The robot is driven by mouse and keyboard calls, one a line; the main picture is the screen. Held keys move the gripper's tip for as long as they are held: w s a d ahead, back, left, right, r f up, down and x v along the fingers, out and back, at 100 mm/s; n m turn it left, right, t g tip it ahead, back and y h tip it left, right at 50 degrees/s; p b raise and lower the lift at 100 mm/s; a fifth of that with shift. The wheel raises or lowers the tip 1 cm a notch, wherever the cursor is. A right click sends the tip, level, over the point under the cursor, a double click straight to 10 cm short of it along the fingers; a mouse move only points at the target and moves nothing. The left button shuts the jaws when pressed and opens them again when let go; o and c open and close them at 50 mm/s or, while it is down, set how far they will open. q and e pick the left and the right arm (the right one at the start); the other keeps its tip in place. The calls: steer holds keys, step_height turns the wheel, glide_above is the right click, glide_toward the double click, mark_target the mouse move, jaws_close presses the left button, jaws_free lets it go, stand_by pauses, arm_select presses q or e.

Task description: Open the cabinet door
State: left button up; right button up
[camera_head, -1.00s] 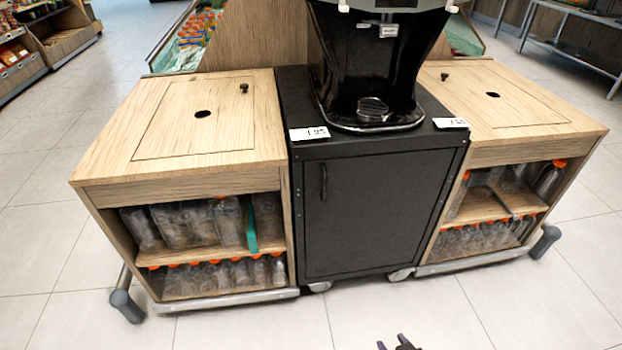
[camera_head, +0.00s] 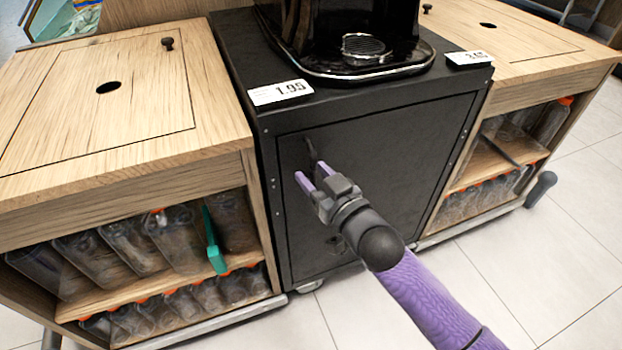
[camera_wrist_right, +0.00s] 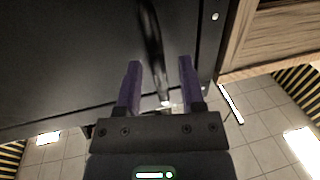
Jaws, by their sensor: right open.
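The black cabinet door (camera_head: 400,150) is closed, flush in the front of the black middle cabinet. Its dark vertical handle (camera_head: 310,152) is near the door's upper left, partly hidden by my gripper in the head view. My right gripper (camera_head: 310,175) is open, with purple fingers reaching to the handle. In the right wrist view the handle (camera_wrist_right: 152,50) runs between the lines of the two open fingers (camera_wrist_right: 158,80); I cannot tell whether either finger touches it. My left gripper is not in view.
A black juicer (camera_head: 350,25) stands on the cabinet, with price tags (camera_head: 281,92) at its top edge. Wooden units with bottles (camera_head: 140,245) flank it on both sides. A green object (camera_head: 213,240) sticks out of the left shelf. Tiled floor (camera_head: 530,265) in front is clear.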

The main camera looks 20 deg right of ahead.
steer(key=shift+w+a, duration=0.1)
steer(key=shift+w, duration=0.25)
jaws_close()
stand_by(1.2)
